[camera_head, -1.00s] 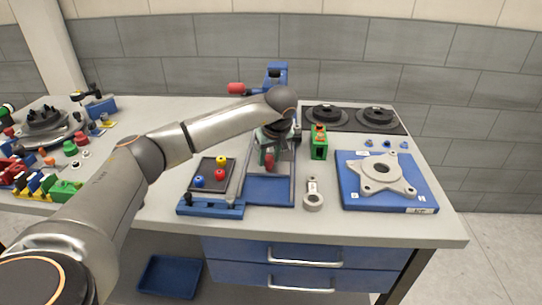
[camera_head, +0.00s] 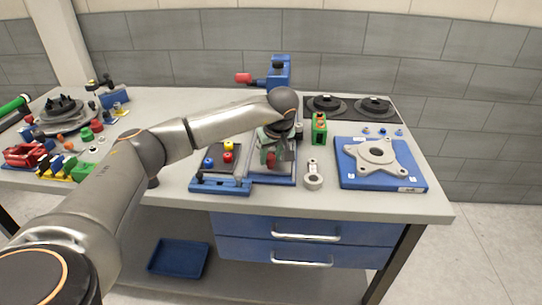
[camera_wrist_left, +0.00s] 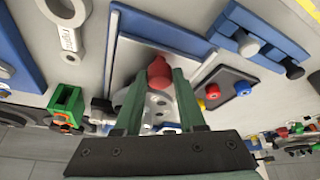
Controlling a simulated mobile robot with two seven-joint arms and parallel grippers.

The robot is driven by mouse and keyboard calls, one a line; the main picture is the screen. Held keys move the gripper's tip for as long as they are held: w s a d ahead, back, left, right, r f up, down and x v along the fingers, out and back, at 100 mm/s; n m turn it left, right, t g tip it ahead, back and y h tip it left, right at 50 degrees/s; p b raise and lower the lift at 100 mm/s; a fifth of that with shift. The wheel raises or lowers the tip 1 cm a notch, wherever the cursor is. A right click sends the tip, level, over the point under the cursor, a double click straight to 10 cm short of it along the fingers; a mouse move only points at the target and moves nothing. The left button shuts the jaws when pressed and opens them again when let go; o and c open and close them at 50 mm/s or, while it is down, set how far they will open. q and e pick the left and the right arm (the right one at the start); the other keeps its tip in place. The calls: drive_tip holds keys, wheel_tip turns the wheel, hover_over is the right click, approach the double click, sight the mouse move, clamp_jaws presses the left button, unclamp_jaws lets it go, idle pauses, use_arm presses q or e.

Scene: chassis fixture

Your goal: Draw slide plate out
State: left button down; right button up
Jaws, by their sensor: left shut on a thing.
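The slide plate (camera_head: 261,175) is a flat grey plate lying in a blue-edged base (camera_head: 275,183) near the front of the bench. In the left wrist view the grey plate (camera_wrist_left: 128,62) lies between raised side rails, with the blue base (camera_wrist_left: 160,32) beyond it. A red knob (camera_wrist_left: 159,72) stands up from the plate. My left gripper (camera_wrist_left: 158,85) has its two green fingers shut on the knob. In the head view the left gripper (camera_head: 270,153) and its wrist hide the rear of the plate. My right gripper is not in view.
Left of the slide is a dark tray (camera_head: 222,159) with coloured knobs. To the right are a grey ring-ended part (camera_head: 313,180), a green block (camera_head: 319,129) and a blue fixture (camera_head: 415,181) with a star-shaped casting. A blue clamp (camera_head: 279,71) stands behind.

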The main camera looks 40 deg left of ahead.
use_arm(q)
drive_tip(key=shift+s+d+f, duration=0.1)
drive_tip(key=shift+s+d, duration=0.05)
drive_tip(key=c, duration=0.9)
unclamp_jaws()
drive_tip(key=shift+o, duration=0.9)
drive_tip(key=shift+s, duration=0.1)
drive_tip(key=shift+o, duration=1.1)
drive_tip(key=v, duration=1.2)
drive_tip(key=shift+r, duration=0.4)
